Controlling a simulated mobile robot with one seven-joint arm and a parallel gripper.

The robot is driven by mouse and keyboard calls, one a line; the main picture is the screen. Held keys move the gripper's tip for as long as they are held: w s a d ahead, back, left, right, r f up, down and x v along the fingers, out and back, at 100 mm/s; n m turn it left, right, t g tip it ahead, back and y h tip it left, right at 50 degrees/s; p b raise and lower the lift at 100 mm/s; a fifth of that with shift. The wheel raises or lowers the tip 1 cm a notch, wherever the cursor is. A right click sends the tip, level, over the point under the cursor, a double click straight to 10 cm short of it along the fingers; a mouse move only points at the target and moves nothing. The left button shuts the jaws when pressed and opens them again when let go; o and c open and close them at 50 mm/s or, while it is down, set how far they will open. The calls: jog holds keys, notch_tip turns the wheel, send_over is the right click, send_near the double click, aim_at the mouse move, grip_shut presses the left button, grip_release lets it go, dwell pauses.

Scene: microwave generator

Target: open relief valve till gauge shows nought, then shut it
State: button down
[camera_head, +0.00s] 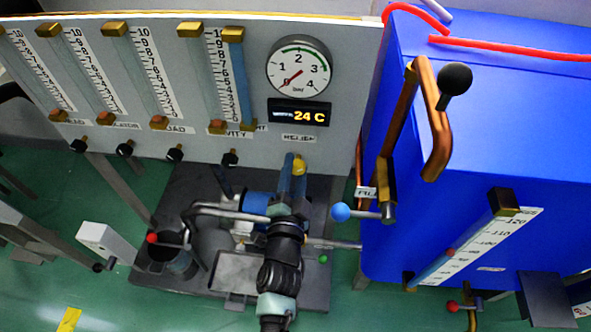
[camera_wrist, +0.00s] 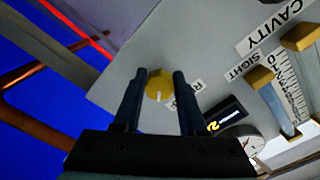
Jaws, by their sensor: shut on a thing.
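The yellow relief valve knob (camera_head: 299,165) sits on the grey panel under the RELIEF label. In the wrist view the knob (camera_wrist: 159,86) shows a pale mark on its face, pointing towards my gripper's palm. My gripper (camera_head: 292,178) is at the knob, and in the wrist view its two dark fingers (camera_wrist: 160,74) stand one on each side of it, shut on it. The round gauge (camera_head: 299,66) above has a red needle pointing lower left, at or very near nought. The gauge (camera_wrist: 243,146) is partly cut off in the wrist view.
A display (camera_head: 299,112) reading 24 C lies between gauge and knob. Tube gauges with brass ends (camera_head: 190,29) line the panel to the left. A blue tank (camera_head: 480,130) with copper pipe (camera_head: 437,140) and a black-knobbed lever (camera_head: 455,80) stands close on the right.

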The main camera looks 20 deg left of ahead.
jog(key=m, duration=0.3)
jog(key=shift+m, duration=0.4)
jog(key=shift+r+m, duration=0.1)
jog(key=shift+m, duration=1.8)
jog(key=shift+b, duration=0.3)
jog(key=shift+c, duration=2.3)
grip_release()
jog(key=shift+s, duration=0.1)
jog(key=b+v, duration=0.2)
jog(key=v, duration=1)
jog(key=shift+s, duration=0.4)
jog(key=shift+d+r, duration=0.1)
